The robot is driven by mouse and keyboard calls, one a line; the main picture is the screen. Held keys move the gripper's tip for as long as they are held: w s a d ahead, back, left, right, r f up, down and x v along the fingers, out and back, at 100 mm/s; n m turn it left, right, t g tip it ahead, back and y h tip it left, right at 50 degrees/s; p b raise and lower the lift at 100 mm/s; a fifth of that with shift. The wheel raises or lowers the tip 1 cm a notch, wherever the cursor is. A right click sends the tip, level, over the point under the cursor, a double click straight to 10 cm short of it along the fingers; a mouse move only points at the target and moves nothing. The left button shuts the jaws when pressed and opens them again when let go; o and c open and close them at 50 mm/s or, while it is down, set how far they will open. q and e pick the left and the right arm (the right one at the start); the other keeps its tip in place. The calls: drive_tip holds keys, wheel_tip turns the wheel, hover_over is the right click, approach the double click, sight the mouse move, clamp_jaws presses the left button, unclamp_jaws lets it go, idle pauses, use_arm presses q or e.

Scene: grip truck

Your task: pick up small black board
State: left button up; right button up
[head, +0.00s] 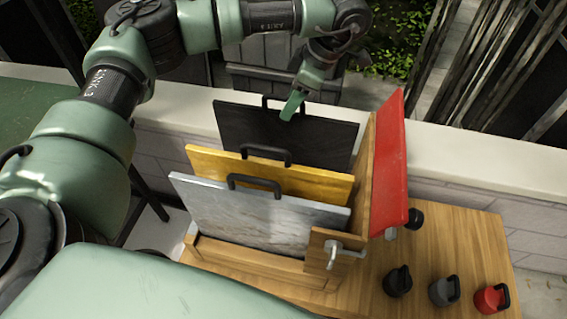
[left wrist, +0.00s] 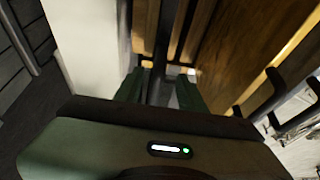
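The black board (head: 265,137) stands upright at the back of a wooden rack (head: 240,262), with a black handle (head: 268,101) on its top edge. My left gripper (head: 293,105) reaches down from above at the right end of that handle. In the left wrist view its two green fingers (left wrist: 159,90) stand apart, one on each side of a dark bar, with gaps showing. I cannot tell whether the bar is the handle or the board's top edge. My right gripper is not in view.
A yellow board (head: 215,165) and a grey marbled board (head: 255,215) with handles stand in front of the black one. A red panel (head: 391,165) rises at the right. Several small knobbed weights, one red (head: 490,298), stand on the wooden table. A white-topped wall (head: 480,165) runs behind.

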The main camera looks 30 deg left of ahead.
use_arm(q)
drive_tip(key=x, duration=0.3)
drive_tip(key=p+x, duration=0.1)
drive_tip(key=x, duration=0.1)
drive_tip(key=shift+w+a, duration=0.1)
drive_tip(key=shift+w, duration=0.1)
clamp_jaws()
drive_tip(key=shift+r, duration=0.1)
idle(1.0)
